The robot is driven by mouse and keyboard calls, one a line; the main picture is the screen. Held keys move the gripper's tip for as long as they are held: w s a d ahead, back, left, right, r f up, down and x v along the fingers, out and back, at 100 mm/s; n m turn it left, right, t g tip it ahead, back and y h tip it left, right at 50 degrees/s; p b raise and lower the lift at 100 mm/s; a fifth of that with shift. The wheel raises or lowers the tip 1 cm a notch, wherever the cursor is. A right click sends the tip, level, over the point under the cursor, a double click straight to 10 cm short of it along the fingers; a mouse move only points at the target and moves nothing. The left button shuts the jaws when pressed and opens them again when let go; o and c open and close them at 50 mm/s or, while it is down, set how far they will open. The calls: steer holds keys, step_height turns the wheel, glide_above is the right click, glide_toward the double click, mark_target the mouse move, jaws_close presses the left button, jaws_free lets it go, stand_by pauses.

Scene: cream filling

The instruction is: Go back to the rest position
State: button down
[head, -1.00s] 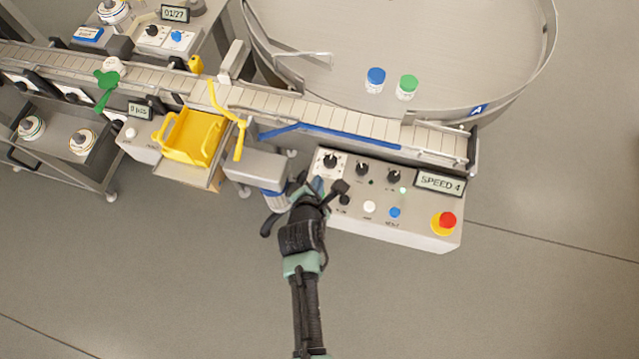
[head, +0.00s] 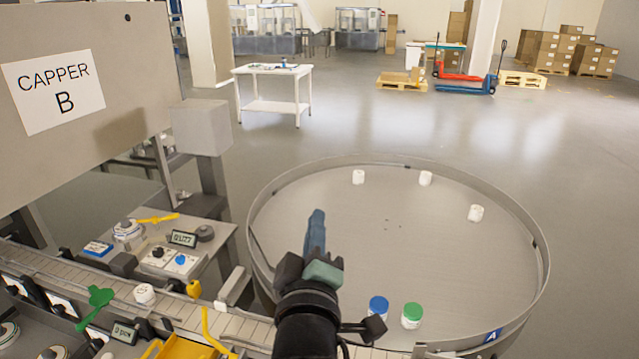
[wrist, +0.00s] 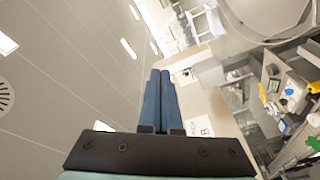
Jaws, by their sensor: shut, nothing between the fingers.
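My gripper (head: 316,232) is raised in front of the round turntable (head: 262,215) in the head view, its fingers pointing up and away from me. In the wrist view the two blue fingers (wrist: 160,88) lie side by side, shut with nothing between them. The wrist view looks toward the ceiling and walls, with the line equipment tilted at the right. My gripper appears to touch nothing.
On the turntable stand a blue-capped jar (head: 378,307), a green-capped jar (head: 411,316) and several white jars at the far side. The conveyor (head: 180,303) runs at lower left. The Capper B panel (head: 110,135) stands at upper left. Open floor lies beyond.

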steer(key=s+r+m+t+b, duration=0.1)
steer(key=s+r+m+t, duration=0.3)
steer(key=s+r, duration=0.5)
steer(key=s+r+m+t+y+b, duration=0.1)
steer(key=s+r+m+t, duration=0.3)
steer(key=r, duration=1.4)
steer(key=s+m+b, duration=0.1)
steer(key=s+m, duration=0.2)
steer(key=s, duration=0.2)
steer(key=shift+d+t+b, duration=0.3)
steer(key=shift+t, duration=0.1)
stand_by(4.2)
